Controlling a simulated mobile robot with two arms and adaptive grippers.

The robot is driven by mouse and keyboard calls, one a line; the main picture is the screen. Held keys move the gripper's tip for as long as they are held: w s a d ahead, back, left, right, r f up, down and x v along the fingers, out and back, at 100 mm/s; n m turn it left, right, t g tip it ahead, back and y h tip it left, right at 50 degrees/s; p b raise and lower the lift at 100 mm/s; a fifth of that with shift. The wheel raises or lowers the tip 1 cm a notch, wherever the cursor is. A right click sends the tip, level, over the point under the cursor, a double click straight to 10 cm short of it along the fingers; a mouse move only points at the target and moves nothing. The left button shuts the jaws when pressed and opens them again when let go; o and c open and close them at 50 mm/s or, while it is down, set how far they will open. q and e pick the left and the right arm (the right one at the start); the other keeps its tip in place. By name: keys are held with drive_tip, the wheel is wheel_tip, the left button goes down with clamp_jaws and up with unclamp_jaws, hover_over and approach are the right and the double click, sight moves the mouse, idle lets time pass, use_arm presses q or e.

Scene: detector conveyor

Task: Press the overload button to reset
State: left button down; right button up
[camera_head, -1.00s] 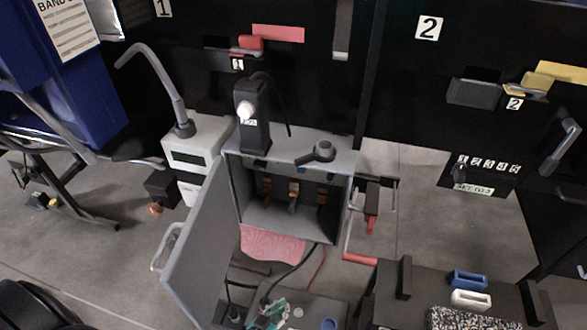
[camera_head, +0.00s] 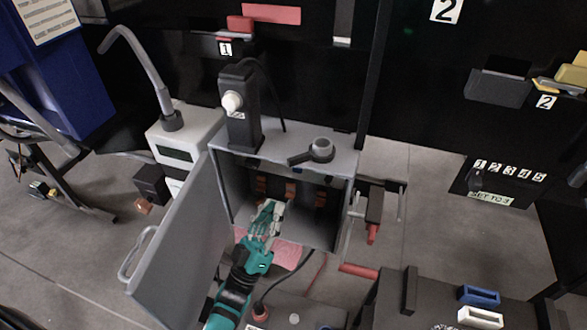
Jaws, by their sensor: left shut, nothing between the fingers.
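A grey metal box (camera_head: 345,162) stands open in the middle, its door (camera_head: 185,250) swung out to the left. Several copper-coloured parts (camera_head: 290,191) line its dark back wall. I cannot tell which part is the overload button; no label for it is readable. My left gripper (camera_head: 271,209), on a teal arm, is shut and empty at the open front of the box, below the copper parts. It hides part of the box's lower interior. I cannot tell whether it touches anything. My right gripper is out of view.
A black post with a white knob (camera_head: 232,102) and a dark grey lever (camera_head: 320,150) are on the box top. A white unit (camera_head: 185,135) with a bent grey pipe stands left. A red-handled part (camera_head: 373,233) is close right. Blue and white blocks (camera_head: 479,295) lie lower right.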

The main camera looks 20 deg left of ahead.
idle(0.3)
use_arm(q)
drive_tip(key=w+b, duration=0.3)
drive_tip(key=w, duration=0.5)
drive_tip(key=shift+w+d+b, duration=0.15)
drive_tip(key=shift+w+b, duration=0.15)
drive_tip(key=shift+w, duration=0.1)
idle(1.2)
drive_tip(key=shift+w, duration=0.4)
